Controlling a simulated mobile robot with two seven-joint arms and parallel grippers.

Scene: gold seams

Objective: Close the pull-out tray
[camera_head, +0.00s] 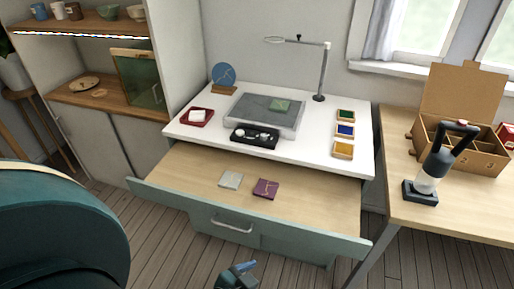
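The pull-out tray (310,212) is a pale wood board with a grey-green front strip. It stands out toward me from under the white desktop (320,106), with a wide stretch of wood exposed. A metal bar handle (233,227) shows at the middle of its front. A grey-green square (231,180) and a purple square with a gold line (266,188) lie on the tray. A small dark teal part with a blue tip, which appears to be my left gripper (238,273), is at the bottom edge, below and apart from the handle. Its fingers are not clear. My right gripper is out of view.
The desktop holds a lamp (320,75), a black tray (254,137) and small colored boxes (344,130). A side table (450,215) stands at the right. Shelves (110,102) stand at the left. A large dark teal form covers the lower left. Wood floor shows in front.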

